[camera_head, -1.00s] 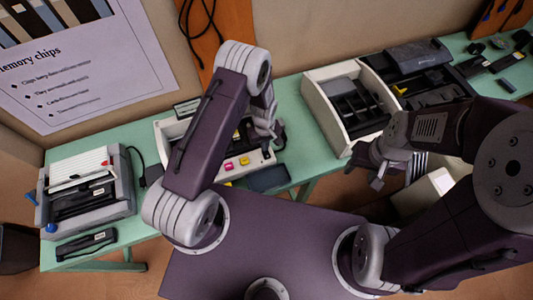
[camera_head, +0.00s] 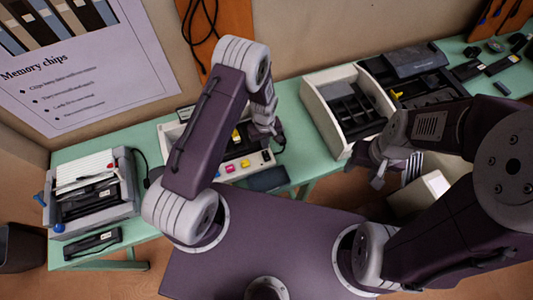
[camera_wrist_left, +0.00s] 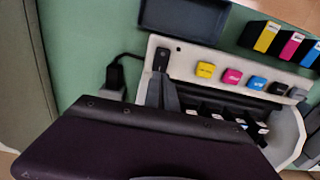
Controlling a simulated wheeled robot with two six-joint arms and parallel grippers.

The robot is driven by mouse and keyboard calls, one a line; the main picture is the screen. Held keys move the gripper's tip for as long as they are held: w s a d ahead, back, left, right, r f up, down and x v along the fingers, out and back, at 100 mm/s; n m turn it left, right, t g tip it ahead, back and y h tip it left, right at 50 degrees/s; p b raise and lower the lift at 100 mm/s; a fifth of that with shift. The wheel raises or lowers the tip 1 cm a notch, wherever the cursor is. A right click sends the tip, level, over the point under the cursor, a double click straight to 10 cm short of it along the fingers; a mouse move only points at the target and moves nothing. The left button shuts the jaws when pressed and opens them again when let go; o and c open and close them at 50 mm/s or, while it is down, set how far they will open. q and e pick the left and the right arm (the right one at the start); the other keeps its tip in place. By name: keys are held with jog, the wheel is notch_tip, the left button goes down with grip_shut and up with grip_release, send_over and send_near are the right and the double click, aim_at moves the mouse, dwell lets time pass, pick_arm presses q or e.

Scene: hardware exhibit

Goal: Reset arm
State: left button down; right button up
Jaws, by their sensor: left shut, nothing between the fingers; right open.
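My left arm (camera_head: 212,130) is folded up in the head view, its purple link rising from the base. My left gripper (camera_head: 272,132) hangs at its far end, shut and empty, over the right part of the white printer with coloured buttons (camera_head: 228,168). My right arm (camera_head: 440,235) is bent at the right. My right gripper (camera_head: 367,171) is open and empty, in front of the table's front edge near the white tray box.
A green table (camera_head: 145,222) runs along the wall. On it are a grey printer (camera_head: 92,200) at left, a white divided box (camera_head: 318,92) and black devices (camera_head: 413,58) at right. A white bin (camera_head: 425,197) stands below. The left wrist view shows several ink cartridges (camera_wrist_left: 268,37).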

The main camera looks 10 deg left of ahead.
pick_arm(q)
jog(key=shift+r+p, duration=0.4)
jog(key=shift+r, duration=0.5)
jog(key=shift+w+a+f+b, duration=0.1)
jog(key=shift+w+f+b, duration=0.05)
jog(key=shift+f+b, duration=0.3)
jog(key=w+r+b, duration=0.1)
jog(key=w+r+t+b, duration=0.1)
jog(key=w+b, duration=0.1)
jog(key=w+a+r+t+b, duration=0.1)
jog(key=w, duration=0.1)
jog(key=shift+r+n, duration=0.3)
notch_tip(320, 180, up, 5)
jog(key=s+a+t+b, duration=0.1)
jog(key=s+a+b, duration=0.1)
jog(key=b, duration=0.3)
jog(key=s+a+m+g+b, duration=0.1)
jog(key=s+m, duration=0.6)
jog(key=s, duration=0.9)
jog(key=shift+s+a+r+g+b, duration=0.15)
jog(key=shift+a+r+g+b, duration=0.3)
jog(key=shift+a+b, duration=0.4)
